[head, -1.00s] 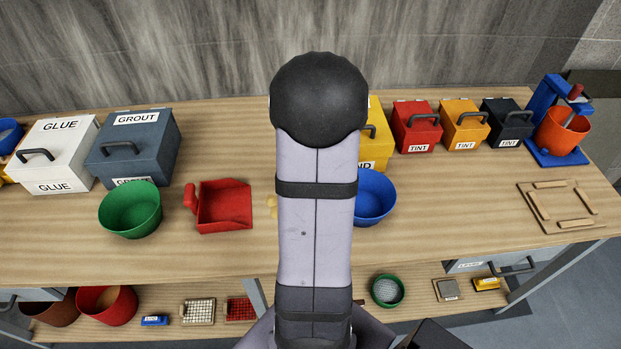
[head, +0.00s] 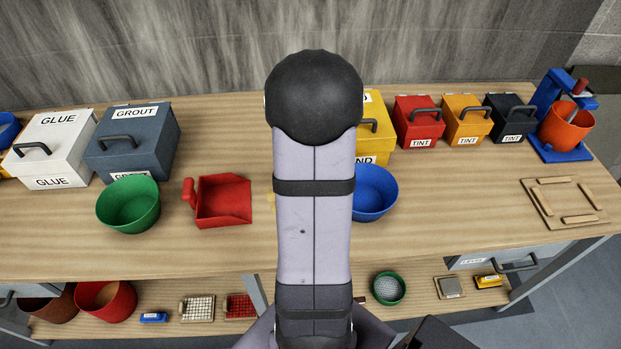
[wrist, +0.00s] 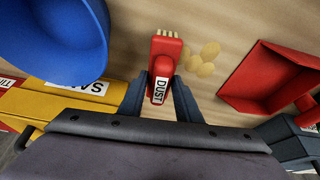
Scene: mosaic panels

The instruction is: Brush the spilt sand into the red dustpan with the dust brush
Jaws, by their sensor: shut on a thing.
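My gripper (wrist: 160,92) is shut on the red dust brush (wrist: 164,52), which is marked DUST and has pale bristles at its far end. The spilt sand (wrist: 202,60) lies in yellow patches on the wooden bench, just right of the brush in the wrist view. The red dustpan (wrist: 262,82) is farther right there, apart from the brush. In the head view the dustpan (head: 223,203) sits left of my arm, and a sliver of sand (head: 269,199) shows at the arm's edge. My arm hides the gripper and brush in that view.
A blue bowl (head: 375,191) and a yellow sand box (wrist: 95,103) are close to my gripper. A green bowl (head: 129,203) stands left of the dustpan. Grout (head: 135,150) and glue (head: 55,145) boxes stand behind it.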

